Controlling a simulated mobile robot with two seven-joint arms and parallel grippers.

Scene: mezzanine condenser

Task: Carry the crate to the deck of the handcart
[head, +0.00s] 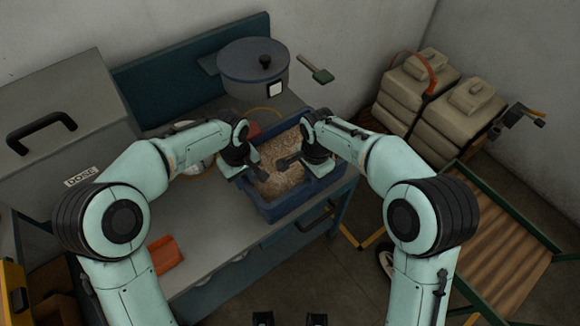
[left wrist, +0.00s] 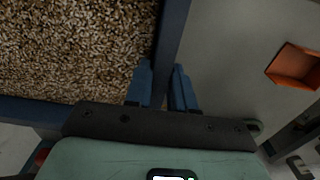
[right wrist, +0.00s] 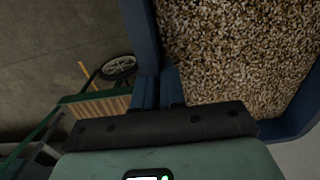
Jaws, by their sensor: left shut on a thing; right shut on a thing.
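The crate (head: 290,207) is a blue open box full of pale brown pellets, at the right end of the grey bench in the head view. My left gripper (head: 243,166) is shut on its left wall; the left wrist view (left wrist: 160,88) shows the fingers either side of the rim. My right gripper (head: 298,158) is shut on the opposite wall, as the right wrist view (right wrist: 157,88) shows. The crate looks level; I cannot tell whether it touches the bench. The handcart's slatted brown deck (head: 497,250), in a green frame, is at the right, apart from the crate.
A blue lidded pot (head: 253,72) and a green scoop-like tool (head: 316,70) are behind the crate. A grey box marked DOSE (head: 60,145) and an orange tray (head: 165,254) are at the left.

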